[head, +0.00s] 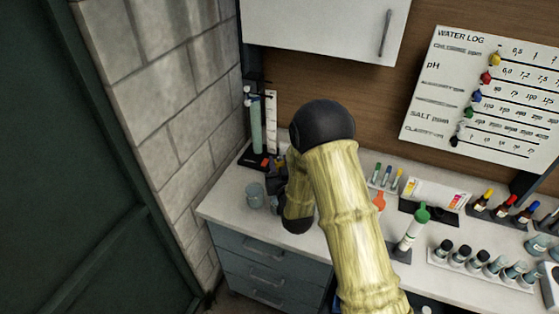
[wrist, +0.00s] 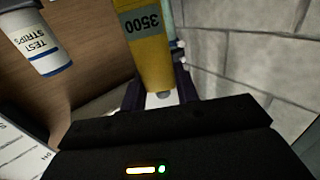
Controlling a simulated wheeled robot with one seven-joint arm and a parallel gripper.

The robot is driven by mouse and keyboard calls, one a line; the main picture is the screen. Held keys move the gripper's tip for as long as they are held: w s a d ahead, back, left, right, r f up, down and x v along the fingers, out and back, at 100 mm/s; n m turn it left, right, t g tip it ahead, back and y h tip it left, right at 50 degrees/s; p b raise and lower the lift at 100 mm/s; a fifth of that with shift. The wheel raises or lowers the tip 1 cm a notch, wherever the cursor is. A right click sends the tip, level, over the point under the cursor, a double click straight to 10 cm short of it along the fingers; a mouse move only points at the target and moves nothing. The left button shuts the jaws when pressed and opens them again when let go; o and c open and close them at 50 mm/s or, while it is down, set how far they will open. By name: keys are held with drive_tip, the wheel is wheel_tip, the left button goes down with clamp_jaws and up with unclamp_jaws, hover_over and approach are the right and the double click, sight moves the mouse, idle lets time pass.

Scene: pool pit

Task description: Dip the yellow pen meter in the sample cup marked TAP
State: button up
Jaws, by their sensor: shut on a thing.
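The yellow pen meter (wrist: 150,48), with 3500 printed on it, is between the dark fingers of my gripper (wrist: 160,92) in the wrist view. My gripper is shut on it. In the head view my gripper (head: 276,181) is over the left end of the counter, mostly hidden behind my arm, and the meter cannot be made out there. A small grey-blue cup (head: 256,195) stands on the counter just left of and below the gripper. No marking on it can be read, so I cannot tell whether it is the TAP cup. The meter's tip is not clearly visible.
A stand with a greenish tube (head: 256,130) is behind the gripper, near the block wall (head: 170,110). A TEST STRIPS container (wrist: 42,48) shows in the wrist view.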

wheel_tip(320, 180, down, 2)
drive_tip(key=shift+f+b, duration=0.15)
drive_tip(key=shift+b, duration=0.4)
drive_tip(key=shift+f+b, duration=2.5)
drive_tip(key=shift+b, duration=0.05)
drive_tip(key=shift+f+b, duration=1.15)
drive_tip(key=shift+b, duration=0.1)
drive_tip(key=shift+s, duration=0.1)
drive_tip(key=shift+d, duration=0.1)
drive_tip(key=shift+r, duration=0.1)
